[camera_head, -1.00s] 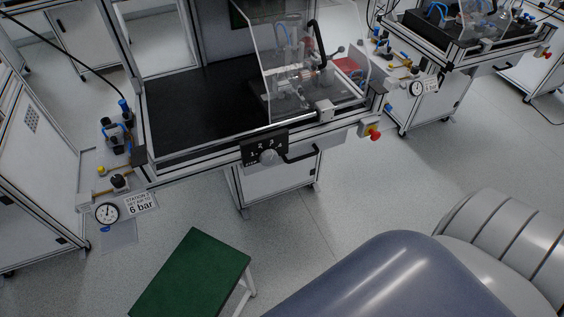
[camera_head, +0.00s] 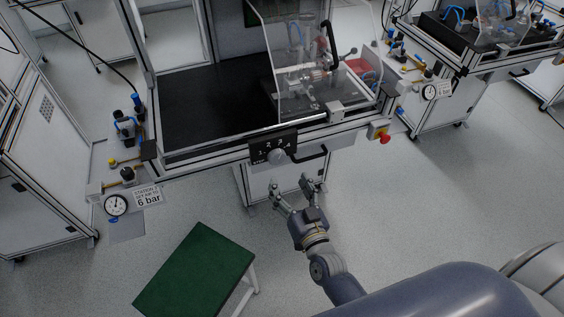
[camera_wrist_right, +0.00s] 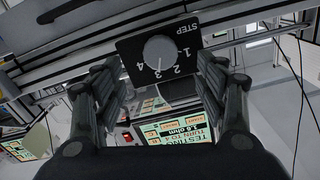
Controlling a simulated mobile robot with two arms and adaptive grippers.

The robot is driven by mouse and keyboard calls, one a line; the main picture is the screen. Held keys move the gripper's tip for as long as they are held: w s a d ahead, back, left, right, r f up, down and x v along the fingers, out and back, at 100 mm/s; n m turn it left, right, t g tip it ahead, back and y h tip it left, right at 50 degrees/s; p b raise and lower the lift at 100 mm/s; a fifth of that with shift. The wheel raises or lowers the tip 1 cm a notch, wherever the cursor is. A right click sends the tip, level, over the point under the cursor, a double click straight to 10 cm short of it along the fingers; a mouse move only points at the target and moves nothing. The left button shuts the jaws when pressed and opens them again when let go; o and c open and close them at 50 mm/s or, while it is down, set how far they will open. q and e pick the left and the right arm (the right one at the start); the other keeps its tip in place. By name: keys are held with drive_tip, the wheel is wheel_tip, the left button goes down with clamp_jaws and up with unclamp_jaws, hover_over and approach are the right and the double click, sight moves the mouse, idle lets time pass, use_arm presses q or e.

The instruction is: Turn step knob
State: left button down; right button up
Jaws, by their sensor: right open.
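The step knob (camera_head: 277,155) is a round grey knob on a black plate marked with numbers, on the front rail of the middle workstation. In the right wrist view the knob (camera_wrist_right: 160,53) faces me, with the numbers 1 to 4 and the word STEP around it. I cannot tell its setting for sure. My right gripper (camera_head: 290,186) is open and empty, just below and in front of the knob, apart from it. In the right wrist view its two fingers (camera_wrist_right: 161,72) stand either side, with the knob between and beyond them. My left gripper is not in view.
A black handle (camera_head: 308,154) and a red emergency button (camera_head: 384,138) are right of the knob. A clear guard (camera_head: 270,40) stands above. A green-topped stool (camera_head: 195,270) stands at lower left. A lit screen (camera_wrist_right: 180,130) shows partly readable text.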

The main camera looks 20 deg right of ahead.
sight(278, 161)
drive_tip(key=w, duration=0.8)
drive_tip(key=shift+w+a+p, duration=0.2)
drive_tip(key=shift+w+p, duration=0.1)
drive_tip(key=shift+w, duration=0.05)
drive_tip(key=c, duration=1.1)
